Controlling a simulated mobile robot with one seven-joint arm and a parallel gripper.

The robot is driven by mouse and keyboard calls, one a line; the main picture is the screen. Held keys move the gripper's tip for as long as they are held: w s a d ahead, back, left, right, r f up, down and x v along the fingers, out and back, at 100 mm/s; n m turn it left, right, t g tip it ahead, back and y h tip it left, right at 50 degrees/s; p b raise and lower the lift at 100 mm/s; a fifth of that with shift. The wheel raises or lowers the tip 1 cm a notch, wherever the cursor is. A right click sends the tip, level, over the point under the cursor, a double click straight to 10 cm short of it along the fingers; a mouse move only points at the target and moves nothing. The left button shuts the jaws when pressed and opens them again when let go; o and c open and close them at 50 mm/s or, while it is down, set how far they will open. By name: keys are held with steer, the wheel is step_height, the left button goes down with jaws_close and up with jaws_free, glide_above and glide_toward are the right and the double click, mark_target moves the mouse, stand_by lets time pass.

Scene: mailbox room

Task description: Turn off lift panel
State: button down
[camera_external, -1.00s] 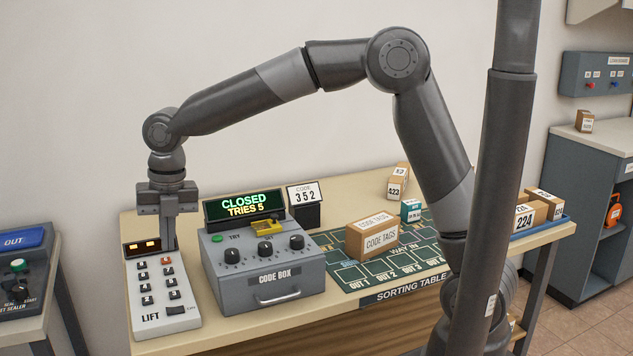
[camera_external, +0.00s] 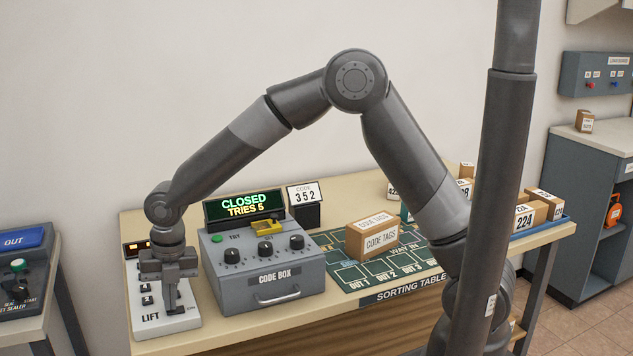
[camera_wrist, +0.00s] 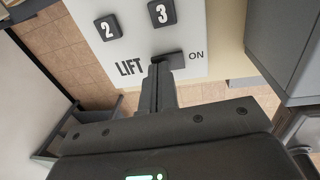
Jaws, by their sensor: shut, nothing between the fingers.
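The lift panel (camera_external: 150,322) is a white keypad on the left end of the sorting table, with black number buttons and a lit orange display (camera_external: 134,248) at its far end. My gripper (camera_external: 171,311) is shut and empty, pointing down over the panel's near end. In the wrist view, its fingertips (camera_wrist: 157,65) are at the black switch (camera_wrist: 176,60) between the words LIFT and ON. They overlap the switch's left part; I cannot tell whether they touch it. The wrist hides several buttons in the external view.
The grey code box (camera_external: 265,285) stands close on the panel's right, its screen reading CLOSED, TRIES 5. A CODE TAGS box (camera_external: 372,240) and parcels (camera_external: 524,218) are farther right. A separate table with an OUT panel (camera_external: 18,240) is at left.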

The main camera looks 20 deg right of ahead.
stand_by(0.3)
steer(key=shift+f, duration=0.25)
steer(key=shift+d, duration=0.8)
steer(key=shift+r, duration=0.15)
step_height(320, 180, up, 14)
steer(key=d, duration=0.1)
steer(key=shift+d, duration=0.3)
